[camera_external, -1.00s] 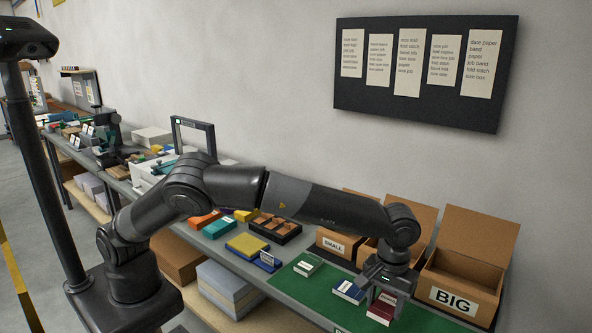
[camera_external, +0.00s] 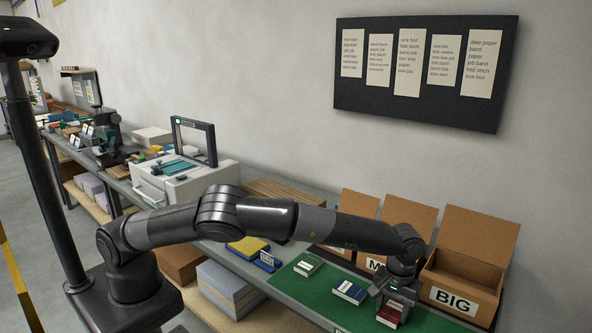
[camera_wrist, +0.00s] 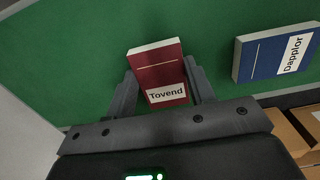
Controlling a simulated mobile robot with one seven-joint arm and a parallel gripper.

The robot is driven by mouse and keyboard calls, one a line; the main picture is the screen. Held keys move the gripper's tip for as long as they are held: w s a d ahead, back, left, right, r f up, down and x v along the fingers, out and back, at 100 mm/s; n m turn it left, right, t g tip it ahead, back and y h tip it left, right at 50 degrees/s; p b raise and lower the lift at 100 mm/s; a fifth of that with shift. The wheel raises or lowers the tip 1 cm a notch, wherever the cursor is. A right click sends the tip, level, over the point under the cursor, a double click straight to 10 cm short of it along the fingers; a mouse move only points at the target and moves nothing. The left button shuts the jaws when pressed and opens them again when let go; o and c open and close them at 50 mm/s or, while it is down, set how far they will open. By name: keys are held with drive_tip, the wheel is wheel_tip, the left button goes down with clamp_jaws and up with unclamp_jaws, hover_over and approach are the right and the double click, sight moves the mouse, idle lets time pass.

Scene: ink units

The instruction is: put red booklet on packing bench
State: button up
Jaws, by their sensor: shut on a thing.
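The red booklet (camera_external: 389,315) is at the front right part of the green mat (camera_external: 325,291) on the near bench. In the wrist view the red booklet (camera_wrist: 155,62) has a white label reading "Tovend". My gripper (camera_external: 394,308) is shut on it, with one finger on each side in the wrist view (camera_wrist: 163,88). I cannot tell whether the booklet touches the mat or is slightly above it. The mat's bench carries the cardboard boxes; no sign names it as the packing bench.
A blue booklet (camera_external: 350,291), labelled "Dapplor" in the wrist view (camera_wrist: 268,56), lies left of the red one. A green booklet (camera_external: 308,265) lies farther left. Open cardboard boxes, one marked BIG (camera_external: 460,285), stand behind. A yellow booklet (camera_external: 247,246) lies left of the mat.

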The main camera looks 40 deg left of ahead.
drive_tip(key=shift+f, duration=0.15)
drive_tip(key=o, duration=1)
